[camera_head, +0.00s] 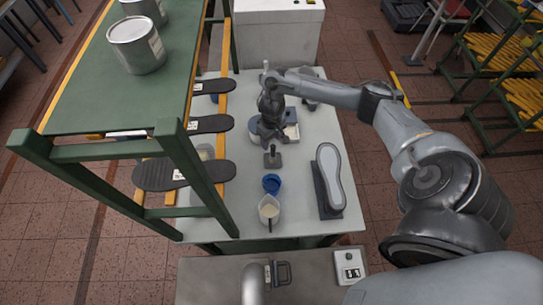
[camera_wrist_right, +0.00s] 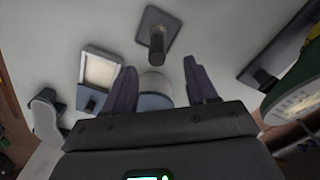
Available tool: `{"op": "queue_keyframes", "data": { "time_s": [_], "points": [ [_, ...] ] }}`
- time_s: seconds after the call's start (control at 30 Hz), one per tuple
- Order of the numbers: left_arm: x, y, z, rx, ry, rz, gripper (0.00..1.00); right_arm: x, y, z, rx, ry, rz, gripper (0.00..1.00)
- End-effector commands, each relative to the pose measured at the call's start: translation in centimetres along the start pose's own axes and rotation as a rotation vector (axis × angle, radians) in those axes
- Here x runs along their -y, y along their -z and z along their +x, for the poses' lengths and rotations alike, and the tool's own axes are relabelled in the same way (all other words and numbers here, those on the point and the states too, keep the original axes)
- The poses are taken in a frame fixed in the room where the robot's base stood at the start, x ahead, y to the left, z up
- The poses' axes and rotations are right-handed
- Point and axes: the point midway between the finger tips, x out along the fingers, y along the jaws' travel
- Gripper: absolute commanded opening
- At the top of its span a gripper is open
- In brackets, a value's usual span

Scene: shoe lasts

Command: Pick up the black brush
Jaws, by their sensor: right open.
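I cannot clearly make out the black brush in either view. My right gripper (camera_head: 269,142) is open over the middle of the pale table (camera_head: 300,205). In the right wrist view its two dark fingers (camera_wrist_right: 160,66) stand wide apart. A pale round container (camera_wrist_right: 155,84) shows between and below them, partly hidden by the gripper. Just beyond the fingertips is a dark square plate with an upright post (camera_wrist_right: 156,40); in the head view this post and plate (camera_head: 272,158) are in front of the gripper. My left gripper does not show.
A green rack (camera_head: 188,165) with dark soles borders the left.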

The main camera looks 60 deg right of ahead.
Motion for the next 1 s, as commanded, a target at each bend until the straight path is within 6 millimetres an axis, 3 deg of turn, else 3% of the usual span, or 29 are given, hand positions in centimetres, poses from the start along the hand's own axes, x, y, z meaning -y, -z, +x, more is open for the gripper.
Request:
{"op": "queue_keyframes", "data": {
  "time_s": [0.1, 0.47, 0.73, 1.0],
  "points": [
    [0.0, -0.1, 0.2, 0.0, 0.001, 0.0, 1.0, 0.0, -0.1, 1.8, 0.003, -0.001, 0.002, 0.57],
    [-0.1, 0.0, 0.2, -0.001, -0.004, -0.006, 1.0, -0.1, -0.3, 4.1, 0.003, -0.002, 0.0, 0.57],
    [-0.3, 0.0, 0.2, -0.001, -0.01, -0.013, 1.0, -0.3, -0.6, 7.6, 0.003, -0.001, 0.001, 0.57],
    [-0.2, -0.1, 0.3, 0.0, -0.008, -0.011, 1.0, -0.3, -0.6, 8.5, 0.001, -0.001, -0.001, 0.57]
  ]
}}
